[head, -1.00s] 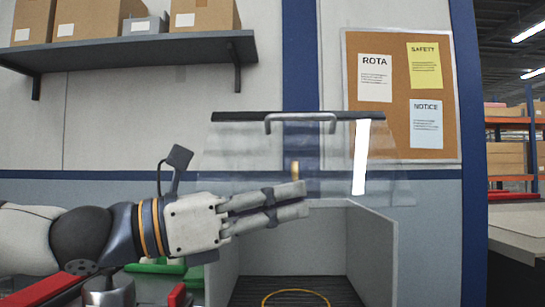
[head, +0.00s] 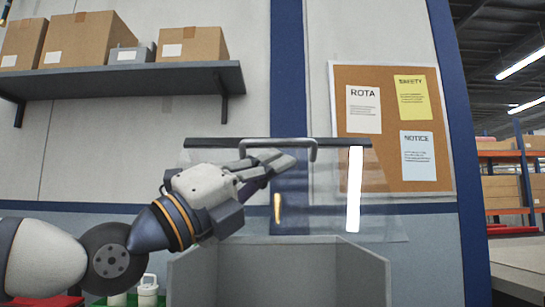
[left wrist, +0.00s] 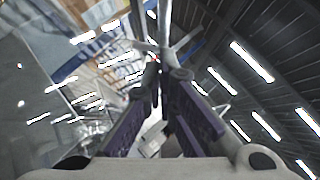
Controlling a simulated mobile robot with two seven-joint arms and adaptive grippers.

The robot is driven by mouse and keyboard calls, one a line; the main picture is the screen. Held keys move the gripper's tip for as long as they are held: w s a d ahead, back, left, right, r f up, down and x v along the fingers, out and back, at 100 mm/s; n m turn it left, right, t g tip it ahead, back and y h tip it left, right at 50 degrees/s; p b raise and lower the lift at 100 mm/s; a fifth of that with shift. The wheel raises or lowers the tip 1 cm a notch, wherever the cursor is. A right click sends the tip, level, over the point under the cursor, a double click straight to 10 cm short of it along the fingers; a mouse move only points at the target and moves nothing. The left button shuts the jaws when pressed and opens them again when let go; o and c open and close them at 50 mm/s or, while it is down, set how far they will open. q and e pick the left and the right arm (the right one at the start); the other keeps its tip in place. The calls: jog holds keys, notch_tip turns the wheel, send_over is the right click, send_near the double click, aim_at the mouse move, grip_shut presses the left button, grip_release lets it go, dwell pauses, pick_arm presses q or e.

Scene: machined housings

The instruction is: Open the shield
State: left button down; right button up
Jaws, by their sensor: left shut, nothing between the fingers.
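The shield (head: 330,200) is a clear panel with a dark top strip and a grey bar handle (head: 313,152). In the head view it stands above the grey open-topped enclosure (head: 362,270), with the strip roughly level. My left gripper (head: 288,158) is shut and empty. Its fingertips overlap the handle in the head view, but I cannot tell whether they touch it. In the left wrist view its purple-lined fingers (left wrist: 162,65) point away, and the handle is hard to make out. My right gripper is not in view.
A shelf with boxes (head: 80,40) is on the wall at upper left. A corkboard (head: 385,80) with notices hangs behind the shield. A small brass-coloured piece (head: 277,207) shows below the gripper. A pale worktop (head: 518,258) is at right.

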pick_arm(q)
jog(key=shift+w+r, duration=0.65)
jog(key=shift+w, duration=0.15)
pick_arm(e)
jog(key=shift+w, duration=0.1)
